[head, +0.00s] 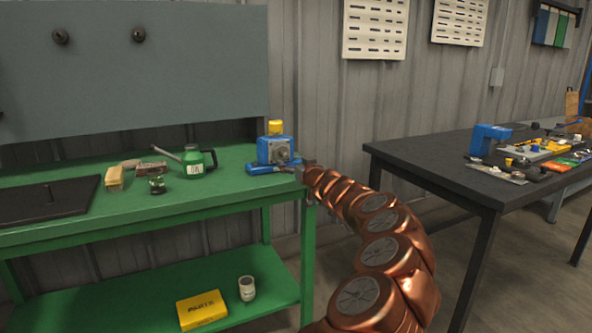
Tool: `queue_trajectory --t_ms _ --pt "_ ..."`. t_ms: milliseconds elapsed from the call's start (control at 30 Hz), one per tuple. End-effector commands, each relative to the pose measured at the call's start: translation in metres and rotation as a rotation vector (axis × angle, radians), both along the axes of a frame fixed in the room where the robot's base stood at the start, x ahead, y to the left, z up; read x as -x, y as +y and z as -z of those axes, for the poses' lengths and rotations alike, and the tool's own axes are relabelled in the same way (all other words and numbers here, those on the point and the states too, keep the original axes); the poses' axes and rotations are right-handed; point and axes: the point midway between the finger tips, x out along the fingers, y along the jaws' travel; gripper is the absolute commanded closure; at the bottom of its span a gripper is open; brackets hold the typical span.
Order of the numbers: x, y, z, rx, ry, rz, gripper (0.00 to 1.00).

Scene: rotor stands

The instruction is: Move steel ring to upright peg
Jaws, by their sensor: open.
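I cannot make out a separate steel ring; whether the grey part is the ring is unclear. My gripper (304,166) is open, small and partly merged with my copper arm in the picture. It is just right of the blue unit, near the bench's right edge; contact cannot be told.
On the green bench (223,188) are a green oil can (197,162), a small jar (157,185) and brush-like blocks (115,178). A yellow parts box (202,310) and a white jar (246,288) are on its lower shelf. A cluttered black table (425,158) stands right.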

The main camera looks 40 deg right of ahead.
Motion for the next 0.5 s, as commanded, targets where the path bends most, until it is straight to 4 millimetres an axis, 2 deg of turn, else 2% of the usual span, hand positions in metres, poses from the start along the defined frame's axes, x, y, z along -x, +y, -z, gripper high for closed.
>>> queue_trajectory --t_ms 167,500 --pt "-0.002 -0.008 0.002 0.003 0.007 0.015 0.16" --pt "-0.026 -0.016 0.002 0.001 0.011 0.012 0.16"
